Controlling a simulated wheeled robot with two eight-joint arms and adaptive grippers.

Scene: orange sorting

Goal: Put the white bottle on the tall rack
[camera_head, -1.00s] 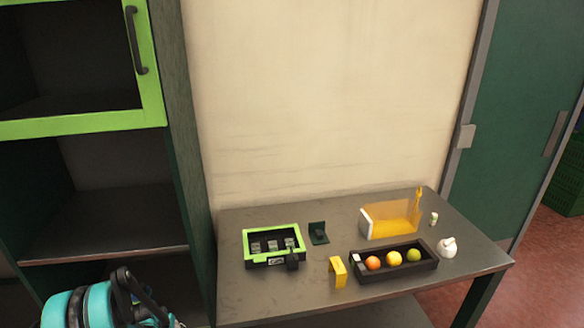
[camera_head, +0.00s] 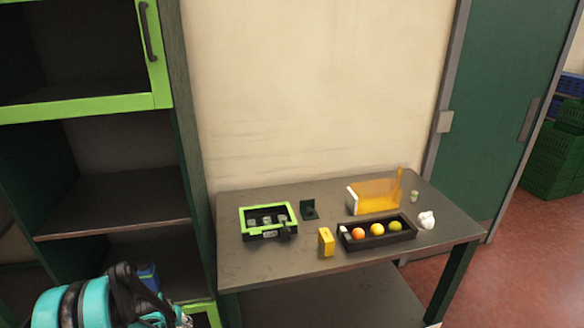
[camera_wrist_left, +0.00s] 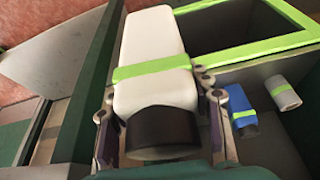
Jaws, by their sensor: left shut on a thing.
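The white bottle (camera_wrist_left: 155,48) has a green band and a black cap. My left gripper (camera_wrist_left: 155,90) is shut on it, with one finger on each side, in the left wrist view. In the head view my teal left arm enters at the bottom left, and the bottle is not clearly seen there. The tall rack (camera_head: 112,214) stands at the left, with open shelves and a green-framed door above. In the wrist view, a green-edged compartment (camera_wrist_left: 262,44) lies beyond the held bottle. My right gripper is in neither view.
A blue bottle (camera_wrist_left: 241,108) and a grey bottle (camera_wrist_left: 283,92) lie in the wrist view, right of the gripper. A table (camera_head: 240,273) right of the rack bears a green-framed box (camera_head: 268,221), a black tray (camera_head: 378,244) of fruit and small items. The rack's middle shelf looks empty.

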